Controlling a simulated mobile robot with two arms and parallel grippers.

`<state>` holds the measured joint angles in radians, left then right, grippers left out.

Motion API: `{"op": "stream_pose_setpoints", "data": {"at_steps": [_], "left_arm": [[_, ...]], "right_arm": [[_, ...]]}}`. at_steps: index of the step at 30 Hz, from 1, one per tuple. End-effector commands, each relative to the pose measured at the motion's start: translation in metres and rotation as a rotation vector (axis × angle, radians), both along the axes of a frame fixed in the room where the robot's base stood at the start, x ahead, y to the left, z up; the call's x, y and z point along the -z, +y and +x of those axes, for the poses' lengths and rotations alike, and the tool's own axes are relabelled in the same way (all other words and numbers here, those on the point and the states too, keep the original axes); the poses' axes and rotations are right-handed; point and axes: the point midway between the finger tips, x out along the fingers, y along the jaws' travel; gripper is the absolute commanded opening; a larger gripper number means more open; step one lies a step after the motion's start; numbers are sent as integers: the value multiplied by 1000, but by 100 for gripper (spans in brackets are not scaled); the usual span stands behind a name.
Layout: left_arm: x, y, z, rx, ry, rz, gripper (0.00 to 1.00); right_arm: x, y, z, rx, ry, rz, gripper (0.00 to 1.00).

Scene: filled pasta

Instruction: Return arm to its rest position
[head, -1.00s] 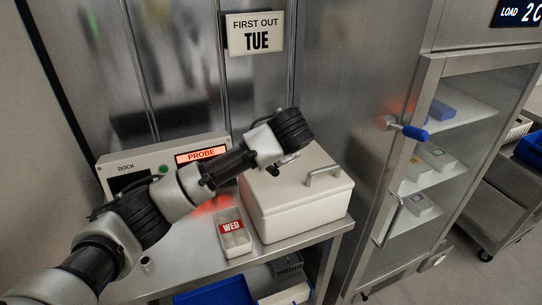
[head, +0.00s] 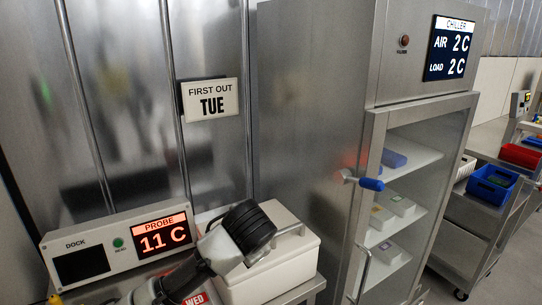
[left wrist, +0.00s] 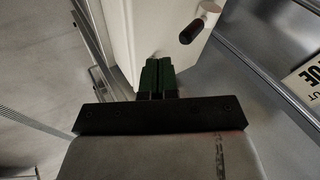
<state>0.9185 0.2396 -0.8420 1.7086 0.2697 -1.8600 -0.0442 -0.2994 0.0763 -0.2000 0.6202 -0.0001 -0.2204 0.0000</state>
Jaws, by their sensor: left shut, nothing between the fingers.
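In the head view my left arm (head: 205,270) comes up from the lower edge, in front of the white lidded box (head: 275,268). Its gripper is hidden there. In the left wrist view my left gripper (left wrist: 157,62) has its two dark green fingers together with nothing between them. A pale surface with a dark-ended handle (left wrist: 192,32) lies beyond the fingertips; I cannot tell whether they touch it. My right gripper is in neither view.
The dock (head: 130,247) reads PROBE 11 C. A FIRST OUT TUE sign (head: 210,100) hangs on the metal wall. The glass-door chiller (head: 375,130), with a blue-ended handle (head: 371,184), stands right of the box. A cart with a blue bin (head: 492,184) is farther right.

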Motion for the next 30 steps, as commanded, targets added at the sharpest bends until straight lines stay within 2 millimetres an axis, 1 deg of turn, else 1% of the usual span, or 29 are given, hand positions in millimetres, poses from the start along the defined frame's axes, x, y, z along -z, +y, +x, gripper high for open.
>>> {"op": "stream_pose_setpoints", "data": {"at_steps": [1, 3, 5, 6, 8, 9, 12, 14, 18, 21, 24, 30], "left_arm": [[28, -4, -19, 9, 39, -59, 0], [55, -6, -42, 6, 72, -139, 0], [76, -6, -62, -7, 96, -204, 0], [89, -4, -76, -21, 113, -247, 0], [107, 0, -97, -49, 133, -305, 0], [118, 4, -111, -71, 148, -339, 0], [140, 17, -145, -134, 173, -410, 0], [150, 25, -164, -174, 185, -442, 0], [171, 49, -210, -282, 210, -493, 0], [179, 65, -238, -347, 219, -509, 0], [184, 78, -260, -402, 226, -513, 0], [189, 102, -298, -491, 233, -503, 0]], "right_arm": [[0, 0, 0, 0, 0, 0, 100], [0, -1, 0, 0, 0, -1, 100], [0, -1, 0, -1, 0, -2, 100], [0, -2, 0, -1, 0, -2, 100], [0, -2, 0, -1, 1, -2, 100], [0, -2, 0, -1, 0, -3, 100], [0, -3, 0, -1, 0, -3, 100], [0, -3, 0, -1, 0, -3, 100], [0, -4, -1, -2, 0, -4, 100], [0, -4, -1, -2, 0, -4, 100], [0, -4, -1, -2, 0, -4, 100], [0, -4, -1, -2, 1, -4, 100]]}}
